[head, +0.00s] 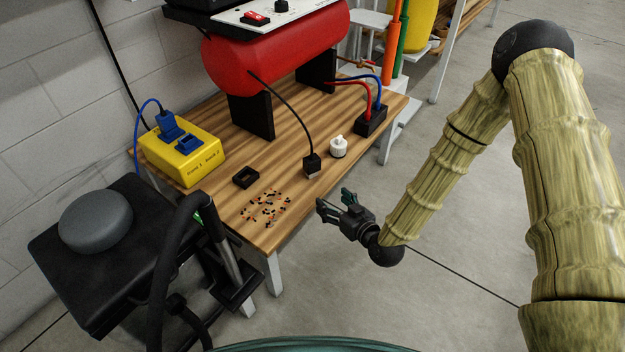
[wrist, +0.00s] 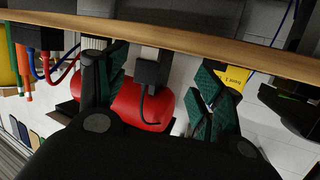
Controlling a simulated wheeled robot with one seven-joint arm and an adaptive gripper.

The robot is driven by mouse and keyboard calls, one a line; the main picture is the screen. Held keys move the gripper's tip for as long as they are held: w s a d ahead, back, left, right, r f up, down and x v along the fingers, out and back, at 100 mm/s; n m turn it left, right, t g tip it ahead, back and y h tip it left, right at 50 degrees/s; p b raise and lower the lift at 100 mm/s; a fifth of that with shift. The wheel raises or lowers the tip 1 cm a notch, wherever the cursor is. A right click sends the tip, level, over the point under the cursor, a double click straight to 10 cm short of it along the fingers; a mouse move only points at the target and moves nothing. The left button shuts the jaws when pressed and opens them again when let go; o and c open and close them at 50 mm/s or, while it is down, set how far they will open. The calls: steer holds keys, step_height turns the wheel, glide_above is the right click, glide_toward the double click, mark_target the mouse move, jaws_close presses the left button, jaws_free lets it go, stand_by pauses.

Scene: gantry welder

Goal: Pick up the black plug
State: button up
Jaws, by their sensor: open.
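The black plug (head: 312,162) is at the front edge of the wooden table, with a pale end toward the edge and a black cord running up to the red tank. My gripper (head: 334,202) is open and empty, in front of the table edge and apart from the plug. In the wrist view, which looks upside down, the plug (wrist: 150,71) appears between the two spread green-padded fingers of my gripper (wrist: 163,75), beyond them.
A white round fitting (head: 338,147) stands right of the plug. A black socket block (head: 371,121), a small black frame (head: 246,177), scattered bits (head: 266,207) and a yellow box (head: 182,154) are on the table (head: 225,203). The red tank (head: 275,55) stands behind. Floor before my gripper is clear.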

mark_target(315, 167)
steer(key=w+a+t+b, duration=0.1)
steer(key=w+b, duration=0.1)
steer(key=w, duration=0.1)
steer(key=w+a+r+b, duration=0.1)
steer(key=w+b, duration=0.1)
steer(key=w, duration=0.1)
steer(key=w+a+t+y+b, duration=0.1)
steer(key=w+a+b, duration=0.1)
steer(key=w, duration=0.2)
steer(key=shift+w+a+r+n+t, duration=0.1)
steer(key=shift+r+n+t, duration=0.1)
steer(key=shift+n+t, duration=0.15)
steer(key=shift+r+b+x, duration=0.2)
steer(key=shift+b+x, duration=0.85)
steer(key=shift+x, duration=1.15)
steer(key=shift+y, duration=0.3)
steer(key=shift+c, duration=0.2)
steer(key=c, duration=1.1)
steer(key=shift+r, duration=0.1)
